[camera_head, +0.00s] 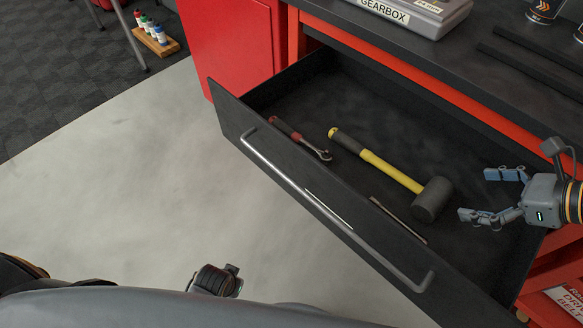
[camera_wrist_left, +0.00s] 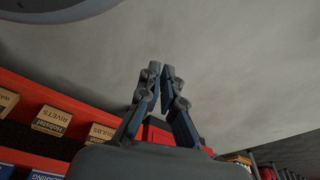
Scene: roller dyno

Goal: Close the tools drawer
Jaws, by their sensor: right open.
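The tools drawer (camera_head: 299,183) is pulled far out of the red workbench in the head view. Its dark front panel has a long metal handle (camera_head: 330,214). Inside lie a ratchet (camera_head: 302,140) with a red grip, a mallet (camera_head: 390,172) with a yellow handle and black head, and a thin metal tool (camera_head: 397,220) near the front. My right gripper (camera_head: 495,195) is open and empty, over the drawer's right end beside the mallet head. My left gripper (camera_wrist_left: 161,70) shows in the left wrist view. Its fingertips are close together with nothing visible between them; their exact opening is unclear.
A grey gearbox case (camera_head: 415,12) and dark bars (camera_head: 535,60) lie on the black worktop. A red cabinet (camera_head: 232,45) stands left of the drawer. The concrete floor before the drawer is clear. Labelled boxes (camera_wrist_left: 52,119) sit on red shelving in the wrist view.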

